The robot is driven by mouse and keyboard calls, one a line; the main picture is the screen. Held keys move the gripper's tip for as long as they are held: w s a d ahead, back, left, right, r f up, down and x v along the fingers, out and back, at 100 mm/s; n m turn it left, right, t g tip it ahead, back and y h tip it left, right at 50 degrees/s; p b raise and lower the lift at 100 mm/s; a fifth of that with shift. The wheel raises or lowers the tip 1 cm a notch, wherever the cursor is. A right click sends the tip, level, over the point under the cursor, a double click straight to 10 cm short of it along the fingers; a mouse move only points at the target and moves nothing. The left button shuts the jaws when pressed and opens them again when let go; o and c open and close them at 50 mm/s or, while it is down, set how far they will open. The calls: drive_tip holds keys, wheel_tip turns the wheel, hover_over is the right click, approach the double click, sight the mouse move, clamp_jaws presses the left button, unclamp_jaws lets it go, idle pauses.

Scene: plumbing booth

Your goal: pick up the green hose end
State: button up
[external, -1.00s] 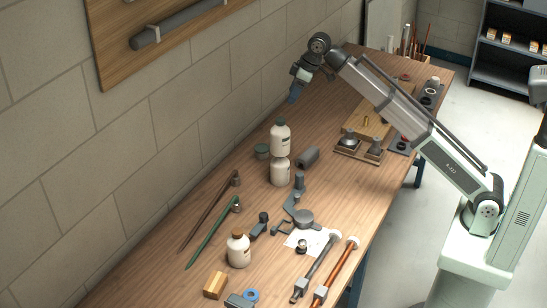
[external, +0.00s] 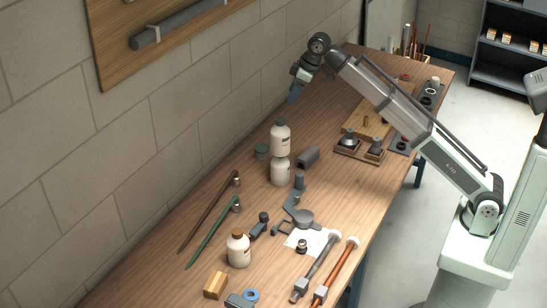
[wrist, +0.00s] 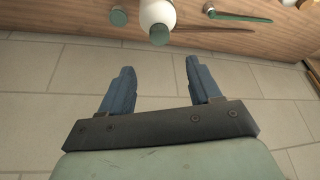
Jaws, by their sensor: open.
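The green hose (external: 211,236) is a thin straight length lying on the bench near the wall, with a metal fitting (external: 236,204) at its far end. A brown hose (external: 207,214) lies beside it on the wall side, with a similar fitting. In the wrist view the green hose (wrist: 240,16) shows near the top edge, beyond my fingers. My gripper (external: 292,98) is open and empty, high above the far part of the bench, well away from the hose. In the wrist view both blue fingers (wrist: 159,82) stand wide apart with nothing between them.
Another white bottle (external: 238,251) stands to the right of the green hose's near part. The block wall (external: 120,190) runs along the bench's left side.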

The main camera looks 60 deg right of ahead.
drive_tip(key=shift+o, duration=0.4)
drive_tip(key=n+y, duration=0.1)
drive_tip(key=n, duration=0.2)
approach(236, 196)
drive_tip(key=shift+g, duration=0.3)
drive_tip(key=x, duration=0.5)
drive_tip(key=shift+a+f, duration=0.15)
drive_tip(key=shift+f, duration=0.15)
drive_tip(key=shift+w+x, duration=0.1)
drive_tip(key=shift+x, duration=1.2)
drive_tip(key=shift+w+x, duration=0.15)
drive_tip(key=shift+x, duration=1.2)
drive_tip(key=shift+r, duration=0.1)
drive_tip(key=shift+c, duration=0.4)
